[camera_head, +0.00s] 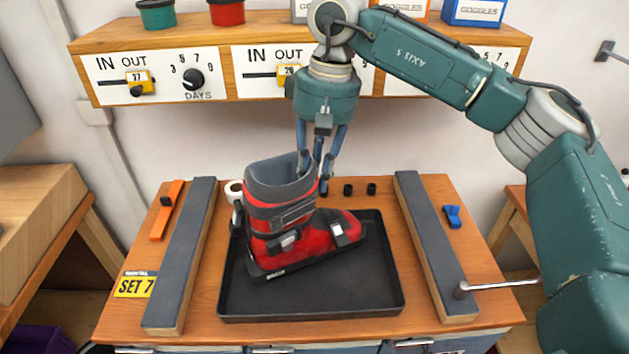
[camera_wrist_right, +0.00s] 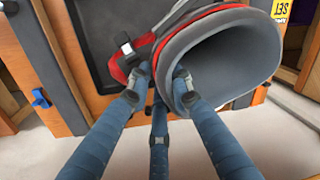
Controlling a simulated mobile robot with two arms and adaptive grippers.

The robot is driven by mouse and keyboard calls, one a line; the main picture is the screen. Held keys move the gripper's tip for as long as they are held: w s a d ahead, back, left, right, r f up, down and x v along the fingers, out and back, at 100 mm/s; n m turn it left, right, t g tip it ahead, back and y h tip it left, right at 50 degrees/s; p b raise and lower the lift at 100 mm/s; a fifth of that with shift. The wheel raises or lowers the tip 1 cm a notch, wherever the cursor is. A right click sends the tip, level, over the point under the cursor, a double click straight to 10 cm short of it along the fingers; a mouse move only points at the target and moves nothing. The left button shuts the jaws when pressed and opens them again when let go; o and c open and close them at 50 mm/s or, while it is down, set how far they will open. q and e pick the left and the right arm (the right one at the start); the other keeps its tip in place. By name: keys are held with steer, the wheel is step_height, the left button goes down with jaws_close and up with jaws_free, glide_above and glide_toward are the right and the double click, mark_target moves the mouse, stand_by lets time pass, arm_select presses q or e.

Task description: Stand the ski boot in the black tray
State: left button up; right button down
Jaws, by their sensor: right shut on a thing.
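The red and grey ski boot (camera_head: 285,220) is upright over the black tray (camera_head: 370,295), toe pointing right and tilted a little up. I cannot tell whether its sole touches the tray floor. My right gripper (camera_head: 318,175) comes from above and is shut on the back-right edge of the boot's cuff. In the right wrist view the fingers (camera_wrist_right: 160,85) pinch the cuff wall, and the open top of the boot (camera_wrist_right: 235,60) shows beside them. The tray also shows there (camera_wrist_right: 95,40). My left gripper is not in view.
Long grey-topped bars flank the tray on the left (camera_head: 180,255) and right (camera_head: 435,245). An orange tool (camera_head: 165,210), a yellow SET 7 card (camera_head: 136,284), a blue clip (camera_head: 453,216) and small black cylinders (camera_head: 348,190) lie around. A shelf (camera_head: 180,40) with dials stands behind.

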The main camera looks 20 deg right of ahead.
step_height(320, 180, down, 2)
steer(key=shift+f, duration=0.15)
steer(key=c, duration=1.6)
jaws_free()
steer(key=shift+o, duration=0.2)
steer(key=shift+s, duration=0.1)
step_height(320, 180, up, 12)
steer(key=d+b, duration=0.1)
steer(key=shift+d, duration=0.3)
steer(key=shift+f, duration=0.1)
